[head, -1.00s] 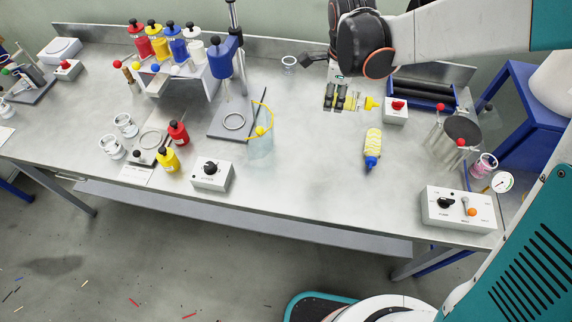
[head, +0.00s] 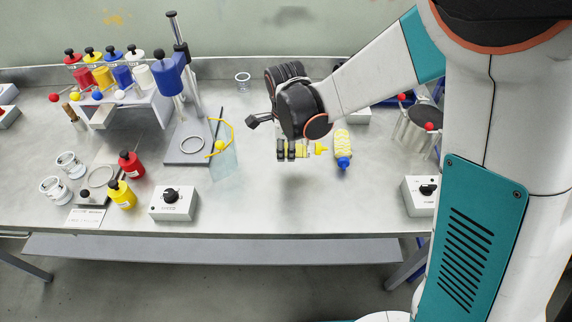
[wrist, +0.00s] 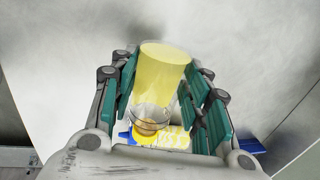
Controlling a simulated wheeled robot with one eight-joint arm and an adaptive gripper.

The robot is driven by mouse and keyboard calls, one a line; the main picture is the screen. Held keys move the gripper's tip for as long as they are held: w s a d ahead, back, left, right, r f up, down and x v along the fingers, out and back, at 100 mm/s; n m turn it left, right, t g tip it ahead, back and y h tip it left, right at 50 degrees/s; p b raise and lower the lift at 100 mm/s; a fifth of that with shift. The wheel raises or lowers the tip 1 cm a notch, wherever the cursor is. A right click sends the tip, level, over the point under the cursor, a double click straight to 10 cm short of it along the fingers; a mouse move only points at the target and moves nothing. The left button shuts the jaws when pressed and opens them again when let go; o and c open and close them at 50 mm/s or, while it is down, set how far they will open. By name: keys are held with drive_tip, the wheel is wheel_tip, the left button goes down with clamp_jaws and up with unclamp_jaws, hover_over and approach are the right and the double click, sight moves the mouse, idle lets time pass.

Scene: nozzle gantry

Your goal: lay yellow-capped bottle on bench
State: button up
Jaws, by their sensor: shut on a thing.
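My gripper (head: 292,150) is shut on the yellow-capped bottle (wrist: 165,68) and holds it above the bench (head: 270,205), with a shadow on the metal below. In the head view the bottle lies roughly level, partly hidden by the dark fingers, with its yellow cap (head: 321,149) pointing right. In the wrist view my gripper (wrist: 163,100) has its teal finger pads on both sides of a yellow, see-through body. The gap to the bench is hard to judge.
A yellow-and-white bottle with a blue cap (head: 343,150) lies just right of my gripper. Control boxes (head: 172,203) sit near the front edge. Bench front centre is clear.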

drive_tip(key=shift+f+b, duration=1.5)
drive_tip(key=shift+f, duration=1.1)
drive_tip(key=shift+f, duration=0.15)
drive_tip(key=o, duration=1.1)
drive_tip(key=r+p, duration=0.1)
drive_tip(key=r, duration=0.3)
drive_tip(key=s+r+p, duration=0.1)
drive_tip(key=r, duration=0.3)
drive_tip(key=s+r+p, duration=0.1)
drive_tip(key=r+p, duration=0.1)
drive_tip(key=r, duration=0.2)
drive_tip(key=shift+s, duration=0.15)
